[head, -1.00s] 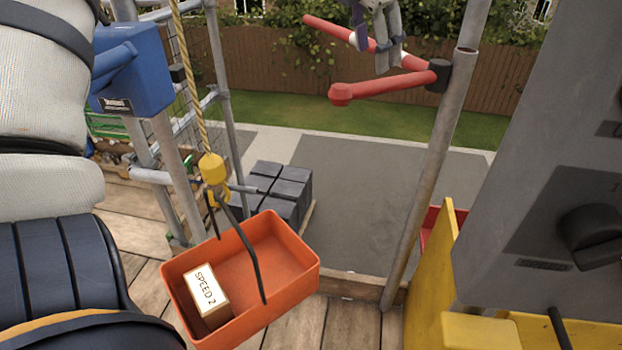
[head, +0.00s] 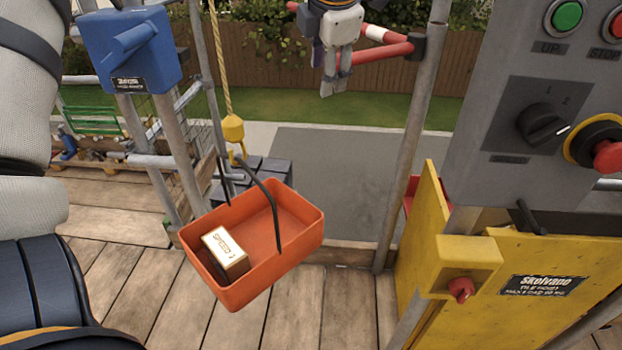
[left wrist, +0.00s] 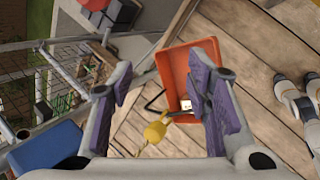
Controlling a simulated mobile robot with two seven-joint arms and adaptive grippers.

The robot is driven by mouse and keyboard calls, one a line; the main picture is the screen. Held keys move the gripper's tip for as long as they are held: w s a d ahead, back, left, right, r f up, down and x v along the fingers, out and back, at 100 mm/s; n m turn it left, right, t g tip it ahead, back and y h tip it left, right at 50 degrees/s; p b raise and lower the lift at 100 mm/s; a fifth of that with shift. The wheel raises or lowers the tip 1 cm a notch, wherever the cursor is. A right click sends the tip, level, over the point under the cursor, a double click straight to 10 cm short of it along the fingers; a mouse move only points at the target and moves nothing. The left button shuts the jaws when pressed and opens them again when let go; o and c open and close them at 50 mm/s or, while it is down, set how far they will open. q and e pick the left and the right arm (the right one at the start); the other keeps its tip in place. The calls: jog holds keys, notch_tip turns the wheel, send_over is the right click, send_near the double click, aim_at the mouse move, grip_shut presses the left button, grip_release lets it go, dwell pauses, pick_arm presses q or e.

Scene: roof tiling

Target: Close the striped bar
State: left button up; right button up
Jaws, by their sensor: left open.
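The striped bar (head: 375,34), red with a white band, reaches left from a black clamp on the grey post at the upper centre of the head view. A lower red arm (head: 385,51) runs from the same clamp. Its left end is hidden behind my left gripper (head: 335,85). That gripper points down, open and empty, in front of the bar; I cannot tell whether it touches. In the left wrist view, its purple-padded fingers (left wrist: 160,80) stand apart. A red rounded end (left wrist: 95,4) shows at that view's top left edge. My right gripper is not visible.
An orange tub (head: 297,243) with a labelled box (head: 225,253) hangs from a yellow hook (head: 233,128) and rope. A blue box (head: 130,50) is on the left scaffold. A grey control panel (head: 530,110) and yellow hoist gate (head: 500,290) stand right. Dark blocks sit below the deck.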

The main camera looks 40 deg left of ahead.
pick_arm(q)
notch_tip(320, 180, down, 23)
jog(key=s+m+y+b, duration=0.1)
jog(key=s+m+y, duration=0.1)
jog(key=m, duration=0.8)
jog(key=shift+m+t+y, duration=0.3)
jog(key=shift+t+y, duration=0.1)
jog(key=shift+y, duration=0.1)
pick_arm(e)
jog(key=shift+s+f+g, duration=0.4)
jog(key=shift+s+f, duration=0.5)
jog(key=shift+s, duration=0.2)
pick_arm(q)
jog(key=shift+d, duration=0.15)
